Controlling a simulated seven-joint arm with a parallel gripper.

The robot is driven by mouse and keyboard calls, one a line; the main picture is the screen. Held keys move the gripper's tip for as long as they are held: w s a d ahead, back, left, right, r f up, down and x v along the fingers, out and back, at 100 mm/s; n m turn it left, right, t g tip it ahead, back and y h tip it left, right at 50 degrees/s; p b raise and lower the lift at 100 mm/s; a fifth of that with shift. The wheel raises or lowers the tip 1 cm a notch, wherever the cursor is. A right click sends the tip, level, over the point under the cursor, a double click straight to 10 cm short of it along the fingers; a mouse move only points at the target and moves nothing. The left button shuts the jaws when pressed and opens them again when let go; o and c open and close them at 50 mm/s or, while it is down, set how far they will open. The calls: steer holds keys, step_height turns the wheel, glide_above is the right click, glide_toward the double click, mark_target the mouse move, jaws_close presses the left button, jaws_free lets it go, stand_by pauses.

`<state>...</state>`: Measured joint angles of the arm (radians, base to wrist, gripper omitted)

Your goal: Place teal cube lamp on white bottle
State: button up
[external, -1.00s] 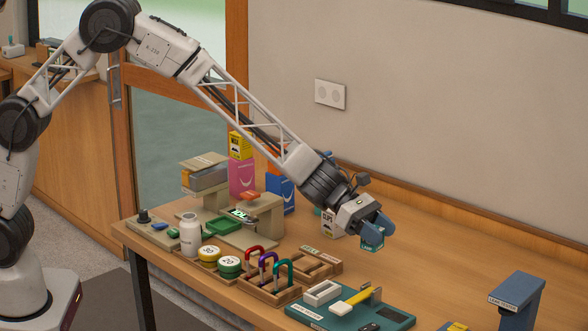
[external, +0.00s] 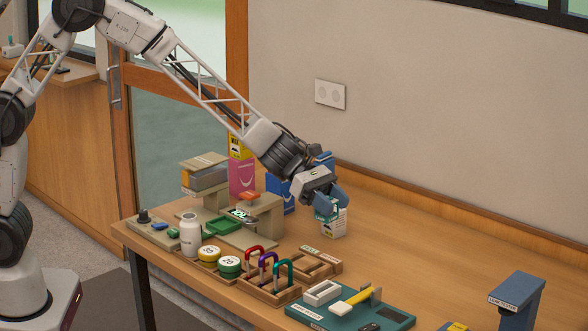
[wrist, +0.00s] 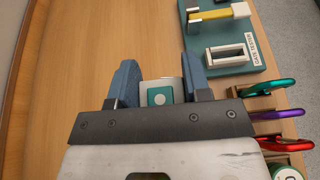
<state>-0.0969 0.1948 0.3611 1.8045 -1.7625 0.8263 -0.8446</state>
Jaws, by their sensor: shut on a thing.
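The teal cube lamp (wrist: 159,97) is between my gripper's blue fingers in the wrist view, with a pale round spot on its face.
Yellow and green round weights (external: 229,265) stand right of the bottle, then a wooden rack (external: 268,291) with upright carabiners. A scale (external: 240,215) and a blue bag (external: 280,194) stand between gripper and bottle, farther back. The table's right rear is clear.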

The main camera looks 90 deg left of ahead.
steer(key=s+a+r+m+g+h, duration=0.15)
steer(key=s+a, duration=0.25)
steer(key=s, duration=0.9)
steer(key=s+a+r+m+g, duration=0.15)
steer(key=s+a, duration=0.25)
steer(key=s, duration=0.8)
steer(key=s+d+m+g+h, duration=0.1)
steer(key=s, duration=2.3)
steer(key=shift+s+d+f, duration=0.25)
steer(key=shift+s+f, duration=0.05)
steer(key=shift+s, duration=0.1)
steer(key=shift+h, duration=0.25)
glide_above(190, 219)
steer(key=shift+f, duration=0.75)
steer(key=shift+f, duration=1.75)
